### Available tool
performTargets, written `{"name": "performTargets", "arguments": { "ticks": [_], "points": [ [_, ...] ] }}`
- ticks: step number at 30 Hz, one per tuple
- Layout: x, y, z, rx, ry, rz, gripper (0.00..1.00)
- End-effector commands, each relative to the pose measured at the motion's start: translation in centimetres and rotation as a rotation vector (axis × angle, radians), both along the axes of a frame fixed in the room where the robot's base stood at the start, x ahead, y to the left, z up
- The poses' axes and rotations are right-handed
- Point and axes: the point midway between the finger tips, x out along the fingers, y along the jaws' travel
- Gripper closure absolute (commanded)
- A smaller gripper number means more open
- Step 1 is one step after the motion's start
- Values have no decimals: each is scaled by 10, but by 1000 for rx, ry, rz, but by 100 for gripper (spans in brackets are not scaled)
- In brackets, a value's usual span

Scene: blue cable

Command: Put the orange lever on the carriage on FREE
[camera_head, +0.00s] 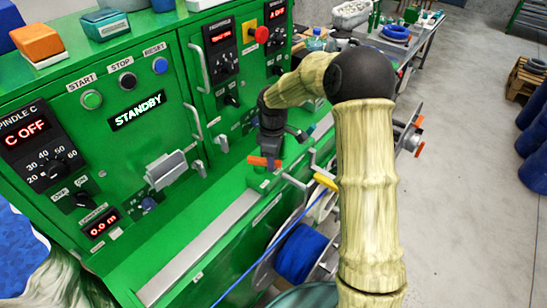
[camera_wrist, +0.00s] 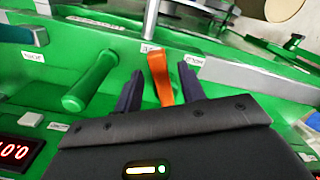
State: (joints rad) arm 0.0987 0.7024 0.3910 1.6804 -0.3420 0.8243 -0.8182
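The orange lever (camera_wrist: 160,78) stands up between the two dark fingers of my gripper (camera_wrist: 161,72) in the wrist view. A gap shows on each side of it, so the gripper is open around the lever and not closed on it. Small white labels sit beside and behind the lever; I cannot read them surely. In the head view the orange lever (camera_head: 262,162) shows on the green carriage (camera_head: 262,180), just below my gripper, whose fingers partly hide it.
A green bar handle (camera_wrist: 91,80) lies left of the fingers in the wrist view. The green control panel, with a STANDBY display (camera_head: 137,111), rises on the left. A blue cable spool (camera_head: 300,254) is below the carriage. Open floor lies to the right.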

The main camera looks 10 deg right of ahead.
Motion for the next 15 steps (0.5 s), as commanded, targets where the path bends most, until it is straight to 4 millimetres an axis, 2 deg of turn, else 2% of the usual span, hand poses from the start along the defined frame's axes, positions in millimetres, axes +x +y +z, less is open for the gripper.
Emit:
{"name": "performTargets", "arguments": {
  "ticks": [8, 15],
  "points": [
    [0, -1, 6, 0, -1, -3, 60],
    [1, -1, 43, 1, -4, -4, 60]
  ]
}}
